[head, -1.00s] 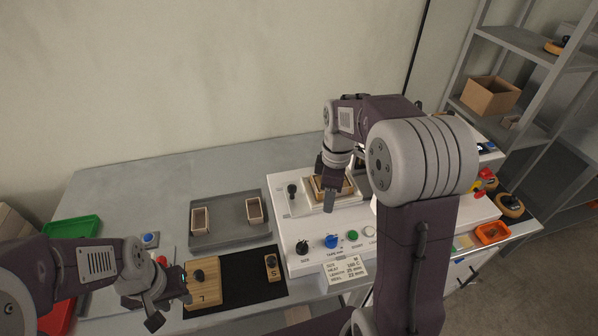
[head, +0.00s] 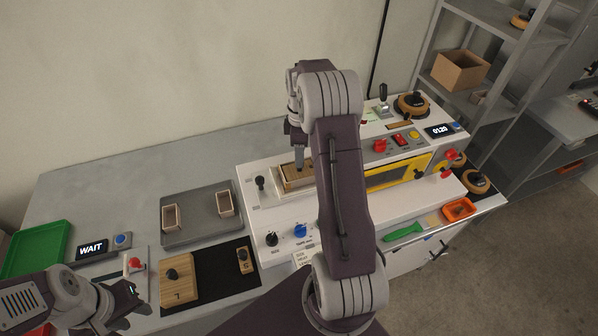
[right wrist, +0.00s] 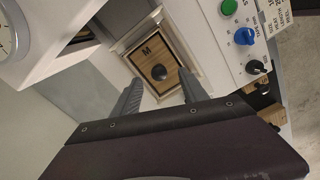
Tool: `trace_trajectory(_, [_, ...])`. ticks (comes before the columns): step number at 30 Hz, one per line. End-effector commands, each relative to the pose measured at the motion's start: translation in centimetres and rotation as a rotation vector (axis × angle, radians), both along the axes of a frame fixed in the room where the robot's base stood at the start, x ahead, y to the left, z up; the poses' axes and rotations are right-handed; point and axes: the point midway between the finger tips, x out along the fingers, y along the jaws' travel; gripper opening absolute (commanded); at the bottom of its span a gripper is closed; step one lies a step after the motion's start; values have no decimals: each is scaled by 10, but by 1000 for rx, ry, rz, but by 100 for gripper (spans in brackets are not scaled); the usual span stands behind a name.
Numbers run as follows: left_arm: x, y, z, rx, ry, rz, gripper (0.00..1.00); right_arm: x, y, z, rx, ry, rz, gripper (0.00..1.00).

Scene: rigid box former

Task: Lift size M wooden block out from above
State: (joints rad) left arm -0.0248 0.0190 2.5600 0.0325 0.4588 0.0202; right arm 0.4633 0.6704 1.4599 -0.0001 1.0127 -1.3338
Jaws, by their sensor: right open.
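My right gripper (right wrist: 160,92) is open, with one finger on each side of the knob in the picture. It is above the block, and I see no contact. In the head view the right gripper (head: 299,160) points down over the frame. My left gripper (head: 124,308) is at the lower left, apparently open and empty.
A block marked L (head: 178,292) and a small block marked S (head: 243,262) stand on a black mat (head: 217,284). A grey tray (head: 197,229) holds two small open boxes. A green tray (head: 38,250) is at the left. A yellow-framed unit (head: 398,176) stands right of my arm.

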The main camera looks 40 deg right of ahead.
Motion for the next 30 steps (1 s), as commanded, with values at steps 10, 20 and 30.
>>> trace_trajectory(10, [0, 0, 8, 0, 0, 0, 36, 3, 0, -43, 1, 3, 0, 51])
trace_trajectory(20, [0, 0, 8, 0, 0, 0, 36, 4, -1, -52, -1, -1, 0, 43])
trace_trajectory(30, [0, 0, 8, 0, 0, 0, 36, 4, -1, -52, -1, -2, 0, 0])
